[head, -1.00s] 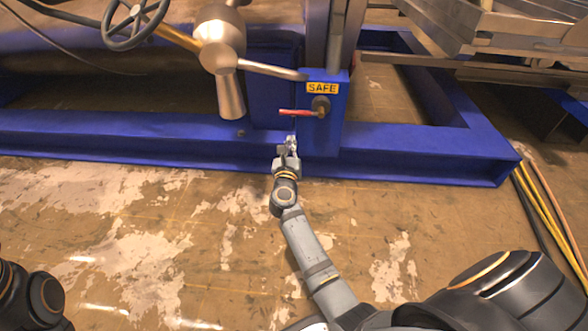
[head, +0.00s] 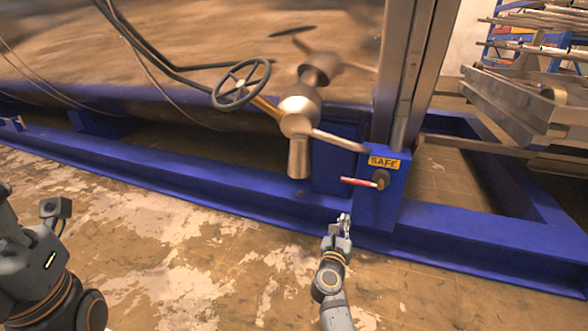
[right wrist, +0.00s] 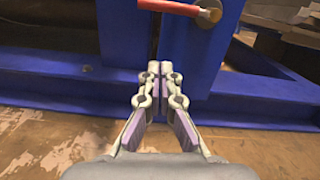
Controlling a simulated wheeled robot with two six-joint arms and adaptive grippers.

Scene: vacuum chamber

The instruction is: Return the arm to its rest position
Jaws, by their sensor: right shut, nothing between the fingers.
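My right gripper (head: 343,222) is shut and empty, in front of the blue frame and below a red-handled lever (head: 360,182). In the right wrist view its two fingers (right wrist: 160,72) meet at the tips, with the red lever (right wrist: 170,7) above and apart from them. My right arm reaches up from the bottom edge of the head view. Part of my left arm (head: 45,270) shows at the lower left; its fingers are not visible.
A blue post with a yellow SAFE label (head: 384,162) carries the lever. A blue base beam (head: 190,175) crosses the view. A handwheel (head: 241,84) and metal clamp (head: 300,118) stand above. Metal racks (head: 520,95) are at the right. The floor (head: 180,240) in front is clear.

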